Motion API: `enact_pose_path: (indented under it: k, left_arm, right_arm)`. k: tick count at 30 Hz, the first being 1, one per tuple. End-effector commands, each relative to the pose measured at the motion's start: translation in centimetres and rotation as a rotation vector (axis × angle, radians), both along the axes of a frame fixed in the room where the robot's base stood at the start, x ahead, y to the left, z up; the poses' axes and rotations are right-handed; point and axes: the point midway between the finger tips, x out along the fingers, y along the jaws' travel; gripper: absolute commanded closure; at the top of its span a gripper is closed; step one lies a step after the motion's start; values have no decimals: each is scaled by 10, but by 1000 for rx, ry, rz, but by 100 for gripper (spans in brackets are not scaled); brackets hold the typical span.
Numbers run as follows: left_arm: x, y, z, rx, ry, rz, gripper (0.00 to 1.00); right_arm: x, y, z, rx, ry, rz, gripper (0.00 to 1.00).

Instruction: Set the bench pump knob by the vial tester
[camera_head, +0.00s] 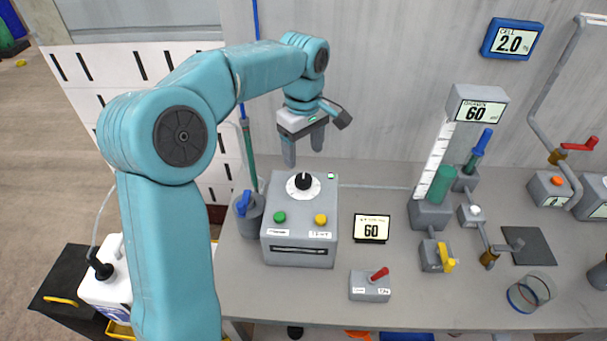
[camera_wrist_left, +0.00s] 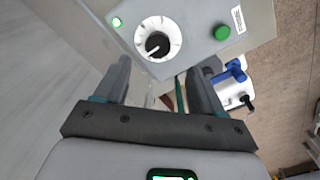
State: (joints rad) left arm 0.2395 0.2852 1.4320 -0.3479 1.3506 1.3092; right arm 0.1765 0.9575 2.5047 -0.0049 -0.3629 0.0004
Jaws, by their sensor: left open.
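The bench pump (camera_head: 300,249) is a grey box with a black knob on a white dial (camera_head: 303,182) on its top, and green and yellow buttons below the dial. My left gripper (camera_head: 304,155) hangs above and behind the dial, open and empty. In the left wrist view the dial (camera_wrist_left: 157,41) lies beyond the open fingers of the gripper (camera_wrist_left: 165,82), apart from them. The knob's white pointer line shows there. The vial tester is not clearly identifiable; a display reading 60 (camera_head: 371,228) stands right of the pump. My right gripper is not in view.
A small box with a red lever (camera_head: 371,285) sits in front of the display. A column with a green cylinder (camera_head: 441,186) and a yellow-handled valve (camera_head: 445,257) stand to the right.

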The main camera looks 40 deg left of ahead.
Motion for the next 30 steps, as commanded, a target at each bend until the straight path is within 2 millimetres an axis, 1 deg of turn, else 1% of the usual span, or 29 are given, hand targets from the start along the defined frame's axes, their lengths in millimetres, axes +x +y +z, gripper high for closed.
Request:
enact_pose_path:
  k: [1, 6, 9, 12, 17, 24, 26, 27, 29, 30]
  left_arm:
    - [-1, 0, -13, -1, 6, 0, 31]
    - [0, 1, -51, -2, 5, 1, 31]
    - [0, 1, -67, -1, 5, 1, 31]
    - [2, 2, -79, 0, 3, 0, 31]
    - [3, 3, -88, 0, 1, 1, 31]
    - [3, 3, -88, 0, 0, 1, 31]
    - [3, 3, -88, 0, 0, 1, 51]
    - [3, 3, -88, 0, 1, 1, 64]
    - [3, 3, -88, 0, 1, 1, 83]
    - [3, 3, -88, 0, 1, 1, 87]
  right_arm:
    - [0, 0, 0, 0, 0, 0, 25]
    - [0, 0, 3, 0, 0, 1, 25]
    - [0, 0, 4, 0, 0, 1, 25]
    - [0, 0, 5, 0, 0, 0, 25]
    - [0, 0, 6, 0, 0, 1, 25]
    - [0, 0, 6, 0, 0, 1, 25]
    - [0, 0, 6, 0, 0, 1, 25]
    - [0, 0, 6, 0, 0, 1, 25]
    - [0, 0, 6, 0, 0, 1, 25]
    - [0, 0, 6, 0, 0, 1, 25]
